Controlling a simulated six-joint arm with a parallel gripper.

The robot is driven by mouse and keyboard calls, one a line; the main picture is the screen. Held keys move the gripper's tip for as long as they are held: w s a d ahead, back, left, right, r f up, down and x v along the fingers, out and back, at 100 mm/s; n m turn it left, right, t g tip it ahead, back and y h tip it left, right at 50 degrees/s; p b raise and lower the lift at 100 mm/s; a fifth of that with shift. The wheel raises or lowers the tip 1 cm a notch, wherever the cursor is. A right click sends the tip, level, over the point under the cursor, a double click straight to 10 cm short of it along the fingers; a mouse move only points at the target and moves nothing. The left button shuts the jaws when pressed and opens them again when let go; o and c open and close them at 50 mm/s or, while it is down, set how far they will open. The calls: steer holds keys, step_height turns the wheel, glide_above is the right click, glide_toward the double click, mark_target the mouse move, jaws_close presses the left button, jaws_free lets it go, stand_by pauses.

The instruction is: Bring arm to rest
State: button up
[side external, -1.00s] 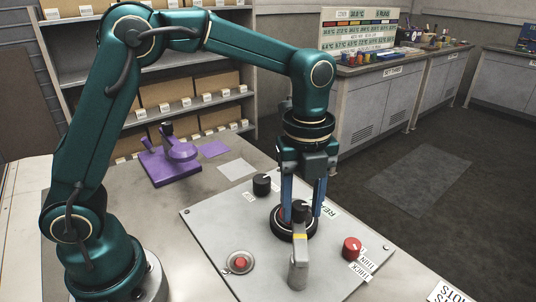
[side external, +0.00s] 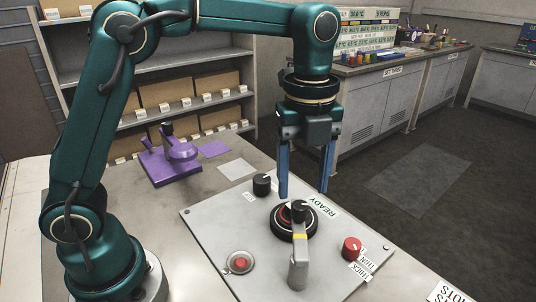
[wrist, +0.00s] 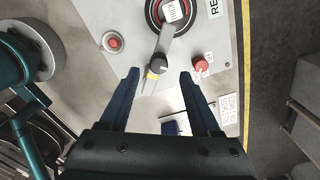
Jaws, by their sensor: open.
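My gripper (side external: 304,190) hangs fingers down above the grey control panel (side external: 215,228), its two blue fingers apart with nothing between them. It also shows open in the wrist view (wrist: 158,74). Below the fingertips is a round black dial (side external: 312,222) with a grey lever (side external: 299,262) that has a black knob and a yellow band. A "READY" label (side external: 327,207) lies beside the dial. The fingers stand clear of the dial and lever in the side view. The lever (wrist: 158,62) lies partly between the fingers in the wrist picture.
The panel carries a black knob (side external: 262,185), a red knob (side external: 352,248) and a red button (side external: 240,263). Shelves with boxes (side external: 165,94) stand behind.

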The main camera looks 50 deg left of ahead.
steer(key=shift+w+a+r, duration=0.1)
steer(key=shift+r, duration=0.2)
steer(key=s+a+r+n+t, duration=0.3)
steer(key=s+a+r+n, duration=0.2)
steer(key=s+r+n, duration=0.15)
steer(key=s+a+f+n+t, duration=0.1)
steer(key=s+f+n, duration=0.6)
steer(key=n, duration=0.9)
steer(key=shift+a+n+t, duration=0.3)
steer(key=shift+n+t, duration=0.05)
steer(key=shift+t, duration=0.45)
steer(key=shift+o, duration=0.3)
